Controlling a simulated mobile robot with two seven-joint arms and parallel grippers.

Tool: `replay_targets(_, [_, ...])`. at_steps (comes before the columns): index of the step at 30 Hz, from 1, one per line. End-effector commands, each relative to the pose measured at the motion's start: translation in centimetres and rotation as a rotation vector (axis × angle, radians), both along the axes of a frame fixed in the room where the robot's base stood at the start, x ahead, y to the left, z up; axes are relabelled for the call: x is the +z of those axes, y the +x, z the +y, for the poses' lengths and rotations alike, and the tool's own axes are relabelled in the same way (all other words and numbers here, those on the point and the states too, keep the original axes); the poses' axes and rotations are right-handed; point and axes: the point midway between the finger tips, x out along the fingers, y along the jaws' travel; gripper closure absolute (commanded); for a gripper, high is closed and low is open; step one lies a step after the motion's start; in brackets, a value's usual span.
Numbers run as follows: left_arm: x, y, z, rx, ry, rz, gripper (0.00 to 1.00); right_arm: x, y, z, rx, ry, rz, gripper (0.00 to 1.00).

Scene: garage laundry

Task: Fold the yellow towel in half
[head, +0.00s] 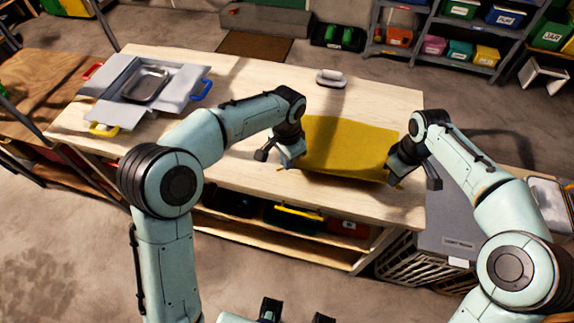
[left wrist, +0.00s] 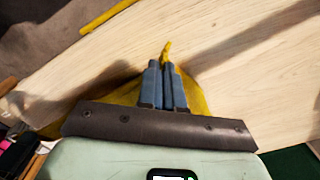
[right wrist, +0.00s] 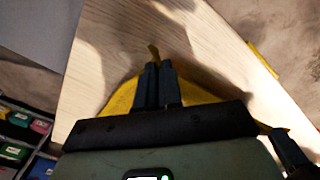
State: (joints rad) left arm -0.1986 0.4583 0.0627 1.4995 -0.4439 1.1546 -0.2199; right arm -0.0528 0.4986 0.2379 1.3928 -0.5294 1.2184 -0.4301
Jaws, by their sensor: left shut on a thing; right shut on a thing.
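The yellow towel (head: 348,146) is on the wooden table, spread between my two grippers in the head view. My left gripper (head: 283,160) is at its left near corner. In the left wrist view, the left fingers (left wrist: 164,66) are shut on the towel (left wrist: 125,95), with a small tip sticking out past them. My right gripper (head: 396,178) is at the right near corner. In the right wrist view, its fingers (right wrist: 157,68) are shut on the towel (right wrist: 122,100), with a tip showing beyond. The towel's underside is hidden.
A grey tray-like holder (head: 110,100) with a metal pan (head: 146,84) and coloured handles sits at the left. A grey bin (head: 455,235) stands right of the table.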

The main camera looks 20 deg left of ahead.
Motion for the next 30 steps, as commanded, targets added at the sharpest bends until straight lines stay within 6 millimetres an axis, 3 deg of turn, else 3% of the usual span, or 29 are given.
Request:
replay_targets(17, [0.9, 0.2, 0.0, -0.007, 0.001, -0.005, 1.00, 0.6, 0.1, 0.0, 0.003, -0.001, -0.004, 1.00])
replay_targets(30, [8.3, 3.2, 0.1, -0.105, 0.017, -0.087, 1.00, 7.9, 2.6, 0.4, 0.055, -0.010, -0.083, 1.00])
